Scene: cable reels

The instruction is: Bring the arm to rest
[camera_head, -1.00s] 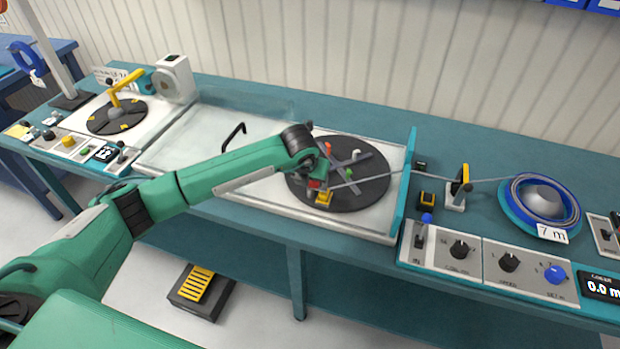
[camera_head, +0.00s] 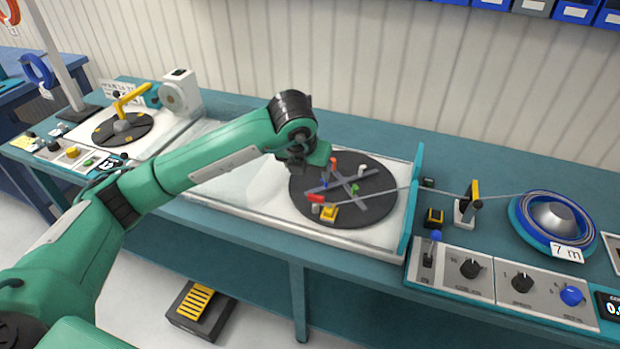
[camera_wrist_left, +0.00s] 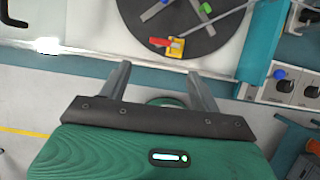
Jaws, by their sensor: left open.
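My left arm comes in from the left in the head view, with its wrist bent above the left edge of a dark round turntable. My left gripper (camera_head: 308,158) is partly hidden by the wrist there. In the left wrist view its two grey fingers stand wide apart (camera_wrist_left: 160,72) with nothing between them. The turntable (camera_head: 372,206) carries a grey cross with coloured pegs. A yellow clamp (camera_head: 330,213) with a red lever sits at its front edge; it also shows in the left wrist view (camera_wrist_left: 178,48), beyond the fingertips. A grey cable runs from the clamp to the right.
A blue cable reel (camera_head: 552,215) tagged 7 m lies at the right. A control panel (camera_head: 500,285) with knobs lines the front edge. A yellow-handled crank disc (camera_head: 122,128) is at the left. A teal upright plate (camera_head: 413,205) stands right of the turntable. A pedal lies on the floor.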

